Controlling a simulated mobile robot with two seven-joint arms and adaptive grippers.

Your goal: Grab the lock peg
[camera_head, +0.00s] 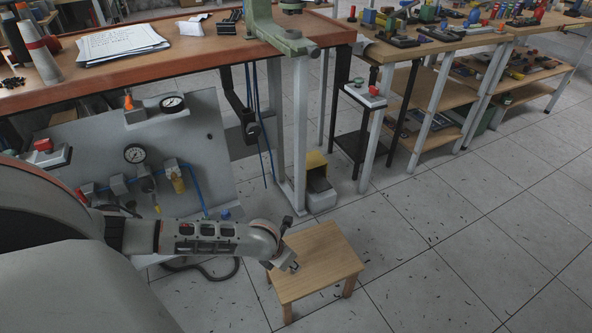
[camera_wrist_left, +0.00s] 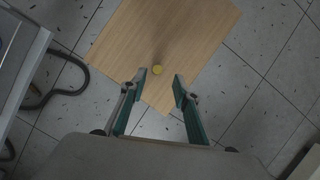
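In the head view my left gripper (camera_head: 289,264) is over the left part of the stool's top (camera_head: 322,262). The peg cannot be made out there. My right gripper is not in view.
A workbench (camera_head: 190,62) with papers (camera_head: 120,42) and a green press stands behind. Under it is a pneumatic panel (camera_head: 205,118) with gauges and blue tubing. A dark hose (camera_wrist_left: 66,68) lies on the floor left of the stool. Floor right of the stool is clear.

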